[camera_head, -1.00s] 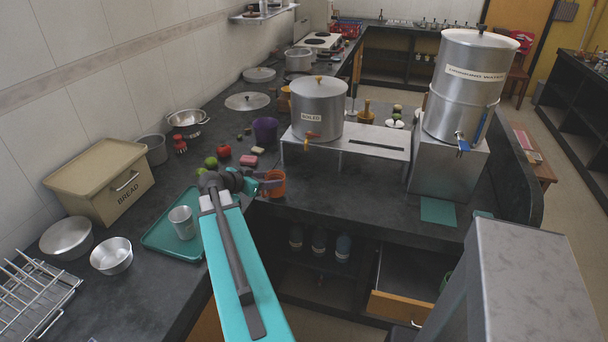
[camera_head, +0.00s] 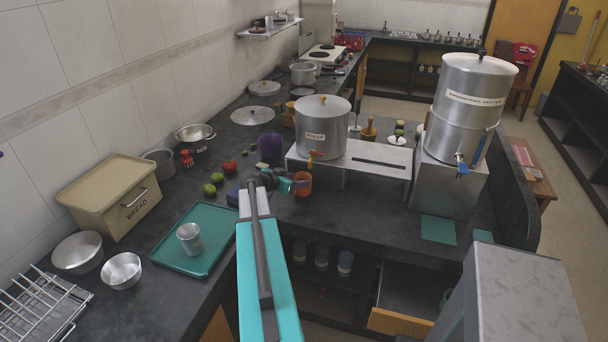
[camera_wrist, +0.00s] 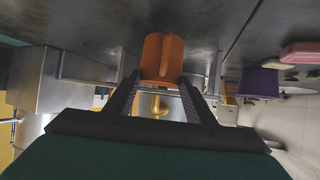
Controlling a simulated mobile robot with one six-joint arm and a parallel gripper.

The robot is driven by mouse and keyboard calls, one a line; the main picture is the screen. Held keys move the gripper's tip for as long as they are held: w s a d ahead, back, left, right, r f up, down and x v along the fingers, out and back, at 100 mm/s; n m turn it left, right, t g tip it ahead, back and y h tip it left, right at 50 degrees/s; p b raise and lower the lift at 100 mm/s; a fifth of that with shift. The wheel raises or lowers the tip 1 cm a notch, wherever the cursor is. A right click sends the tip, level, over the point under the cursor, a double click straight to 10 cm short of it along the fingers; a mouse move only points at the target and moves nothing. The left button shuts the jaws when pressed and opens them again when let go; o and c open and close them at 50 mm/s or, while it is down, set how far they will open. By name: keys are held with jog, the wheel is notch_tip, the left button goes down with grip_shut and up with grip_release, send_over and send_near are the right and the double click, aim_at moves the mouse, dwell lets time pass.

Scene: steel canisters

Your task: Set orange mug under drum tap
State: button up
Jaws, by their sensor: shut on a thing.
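The orange mug (camera_head: 304,186) is in my gripper (camera_head: 290,185), which is shut on it near the counter's front edge, left of and below the boiler's orange tap (camera_head: 314,155). In the wrist view the mug (camera_wrist: 162,58) sits between the two dark fingers (camera_wrist: 160,95), its handle toward me. I cannot tell whether its base touches the counter. The tall steel drum (camera_head: 468,105) stands on a metal block at the right. Its blue-handled tap (camera_head: 461,169) faces the front, above a teal mat (camera_head: 438,230) on the counter. The mug is well left of this tap.
The boiler (camera_head: 323,130) stands on a metal stand (camera_head: 385,168) behind the mug. A purple cup (camera_head: 270,148) and limes (camera_head: 213,183) are to the left. A teal tray (camera_head: 185,262) holds a metal cup. The counter between mug and mat looks clear. A drawer (camera_head: 395,320) hangs open below.

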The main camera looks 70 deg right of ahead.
aim_at(308, 177)
jog(key=shift+s+d, duration=0.1)
jog(key=shift+d, duration=0.4)
jog(key=shift+s+d+r+p, duration=0.1)
jog(key=shift+s+d+p, duration=0.1)
jog(key=shift+d+p, duration=0.2)
jog(key=d, duration=0.1)
jog(key=d+p, duration=0.1)
jog(key=s+d+p, duration=0.1)
jog(key=shift+f, duration=0.4)
jog(key=shift+w+a+f, duration=0.1)
jog(key=shift+f, duration=0.35)
jog(key=shift+f, duration=0.15)
jog(key=o, duration=1.3)
jog(key=shift+o, duration=0.2)
jog(key=shift+r, duration=0.25)
